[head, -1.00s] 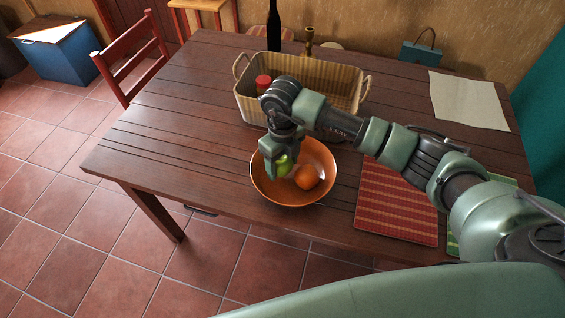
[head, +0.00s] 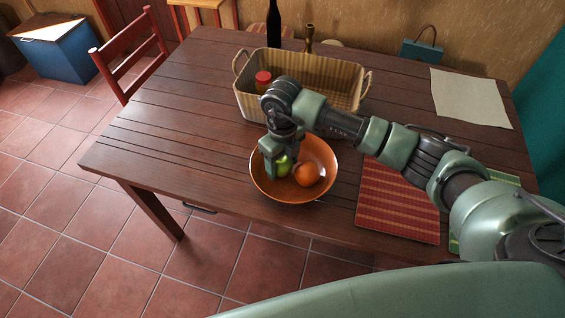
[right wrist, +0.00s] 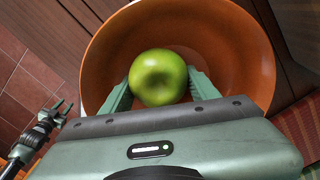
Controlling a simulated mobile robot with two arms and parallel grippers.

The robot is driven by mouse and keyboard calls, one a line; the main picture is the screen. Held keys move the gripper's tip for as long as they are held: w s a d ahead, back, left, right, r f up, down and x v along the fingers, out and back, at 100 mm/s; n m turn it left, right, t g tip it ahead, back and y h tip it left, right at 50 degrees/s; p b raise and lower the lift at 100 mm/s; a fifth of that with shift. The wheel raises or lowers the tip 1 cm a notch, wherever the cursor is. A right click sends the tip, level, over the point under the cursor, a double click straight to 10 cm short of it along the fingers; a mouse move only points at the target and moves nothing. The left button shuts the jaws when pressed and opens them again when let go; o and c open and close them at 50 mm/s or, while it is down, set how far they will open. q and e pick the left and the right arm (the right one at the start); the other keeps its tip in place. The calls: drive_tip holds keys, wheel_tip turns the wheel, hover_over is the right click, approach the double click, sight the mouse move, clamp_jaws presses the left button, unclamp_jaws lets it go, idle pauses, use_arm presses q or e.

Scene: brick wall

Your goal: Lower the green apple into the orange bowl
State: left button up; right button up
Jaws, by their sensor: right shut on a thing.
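The orange bowl (head: 318,152) stands on the table near its front edge, and it fills much of the right wrist view (right wrist: 240,45). My right gripper (head: 277,170) reaches down inside the bowl's left half. It is shut on the green apple (head: 285,166), with one finger on each side of it in the right wrist view (right wrist: 158,78). The apple is low in the bowl; I cannot tell whether it touches the bottom. My left gripper (right wrist: 54,112) shows open and empty in the right wrist view, away from the bowl.
A wicker basket (head: 345,78) with a red-capped jar (head: 263,78) stands behind the bowl. A red striped mat (head: 398,205) lies to the right. A dark bottle (head: 273,25) and brass candlestick (head: 309,38) stand behind the basket. The table's left side is clear.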

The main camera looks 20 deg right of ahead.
drive_tip(key=shift+f+b, duration=0.55)
drive_tip(key=shift+f, duration=0.15)
idle(0.4)
drive_tip(key=o, duration=1.6)
